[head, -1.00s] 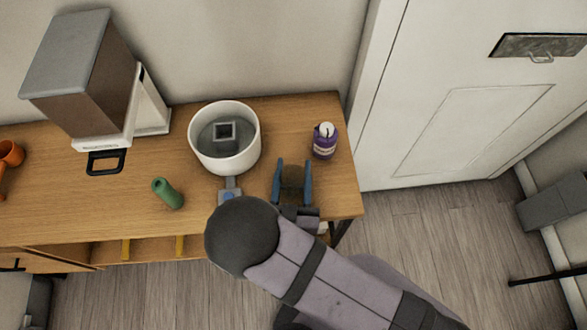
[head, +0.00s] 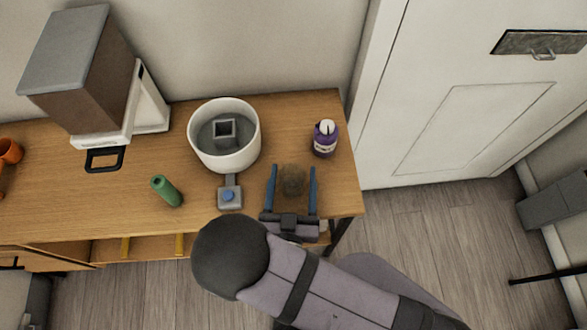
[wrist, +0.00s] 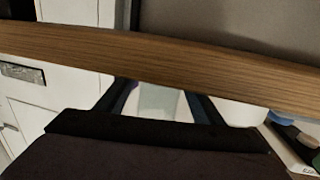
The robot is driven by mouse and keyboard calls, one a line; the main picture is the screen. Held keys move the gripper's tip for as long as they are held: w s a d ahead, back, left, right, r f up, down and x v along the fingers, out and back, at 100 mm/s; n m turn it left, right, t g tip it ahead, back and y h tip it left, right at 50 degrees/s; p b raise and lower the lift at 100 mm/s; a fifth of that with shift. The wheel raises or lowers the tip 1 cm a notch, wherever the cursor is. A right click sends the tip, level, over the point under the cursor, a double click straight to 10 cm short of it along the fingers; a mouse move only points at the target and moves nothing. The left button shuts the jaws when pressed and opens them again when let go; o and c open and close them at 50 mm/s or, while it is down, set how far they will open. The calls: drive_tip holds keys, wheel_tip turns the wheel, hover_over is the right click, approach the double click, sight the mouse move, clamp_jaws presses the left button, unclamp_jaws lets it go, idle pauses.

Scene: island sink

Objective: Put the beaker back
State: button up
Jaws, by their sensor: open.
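A small brown, round thing (head: 292,180) stands on the right part of the wooden tabletop; it may be the beaker, but I cannot be sure. My gripper (head: 292,176) is open, with one blue finger on each side of it and a gap to both. In the wrist view, my gripper (wrist: 160,100) shows the fingers partly cut off by a wooden edge. A pale, blurred shape (wrist: 157,102) shows between them there; I cannot tell what it is.
A white round basin (head: 196,150) stands left of my gripper, with a grey piece with a blue button (head: 229,196) before it. A purple bottle (head: 325,138) is close on the right. A green cylinder (head: 167,191) and coffee machine (head: 105,80) are further left.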

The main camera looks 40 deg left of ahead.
drive_tip(key=shift+v, duration=0.8)
